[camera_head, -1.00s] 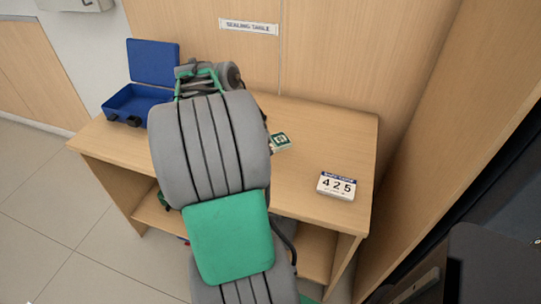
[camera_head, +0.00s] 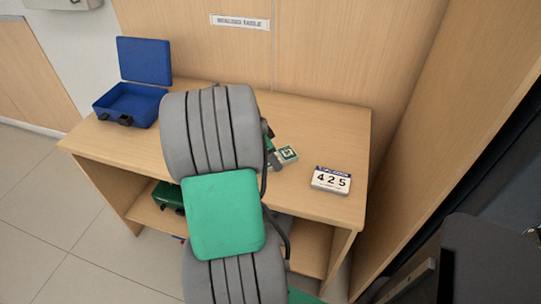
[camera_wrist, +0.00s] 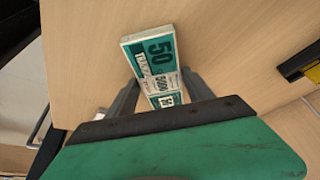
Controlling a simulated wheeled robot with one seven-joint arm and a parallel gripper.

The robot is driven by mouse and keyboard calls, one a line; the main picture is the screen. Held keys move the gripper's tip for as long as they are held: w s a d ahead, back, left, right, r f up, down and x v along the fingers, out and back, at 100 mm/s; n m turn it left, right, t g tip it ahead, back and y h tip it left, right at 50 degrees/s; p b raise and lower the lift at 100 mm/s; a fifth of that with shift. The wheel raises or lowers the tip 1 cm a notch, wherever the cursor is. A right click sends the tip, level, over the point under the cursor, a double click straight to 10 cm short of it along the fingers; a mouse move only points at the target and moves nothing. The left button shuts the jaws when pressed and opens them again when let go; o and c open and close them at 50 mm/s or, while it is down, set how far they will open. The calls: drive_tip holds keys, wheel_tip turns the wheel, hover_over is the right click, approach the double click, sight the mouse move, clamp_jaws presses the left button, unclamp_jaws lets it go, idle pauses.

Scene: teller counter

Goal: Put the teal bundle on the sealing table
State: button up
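The teal bundle (camera_wrist: 150,55), a white-and-teal block marked 50, is between the two fingers of my gripper (camera_wrist: 160,80) in the wrist view, with a finger against each side. Its end (camera_head: 288,153) shows in the head view just right of my arm, over the right half of the wooden sealing table (camera_head: 310,125). A wall sign (camera_head: 240,22) hangs above this table; in the earlier frame it reads as the sealing table. My arm hides most of my gripper in the head view. I cannot tell whether the bundle touches the tabletop.
An open blue case (camera_head: 132,103) stands at the table's left end. A white date block (camera_head: 331,180) showing 425 stands at the right front. A green case (camera_head: 168,197) is on the shelf below. The tabletop's back right is clear.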

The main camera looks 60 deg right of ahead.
drive_tip(key=o, duration=0.3)
drive_tip(key=shift+r, duration=0.1)
drive_tip(key=shift+r, duration=0.35)
drive_tip(key=p+v, duration=0.1)
drive_tip(key=v, duration=1.1)
drive_tip(key=w+a+f+n+t, duration=0.1)
drive_tip(key=w+a+n, duration=0.35)
drive_tip(key=a, duration=0.35)
drive_tip(key=w+a+n+t+y, duration=0.1)
drive_tip(key=w+a+n+t, duration=0.15)
drive_tip(key=a+n, duration=0.4)
drive_tip(key=w+a+f+n+t, duration=0.1)
drive_tip(key=w+a+n, duration=0.35)
drive_tip(key=a, duration=0.45)
drive_tip(key=s+a+f+n+y, duration=0.1)
drive_tip(key=s+a+n, duration=0.1)
drive_tip(key=a+n, duration=0.45)
drive_tip(key=s+a+f+n+y, duration=0.15)
drive_tip(key=a+n, duration=0.25)
drive_tip(key=a, duration=0.5)
wheel_tip(320, 180, up, 6)
drive_tip(key=w+p, duration=0.1)
drive_tip(key=p, duration=0.4)
drive_tip(key=shift+m+t, duration=0.3)
drive_tip(key=shift+t, duration=0.15)
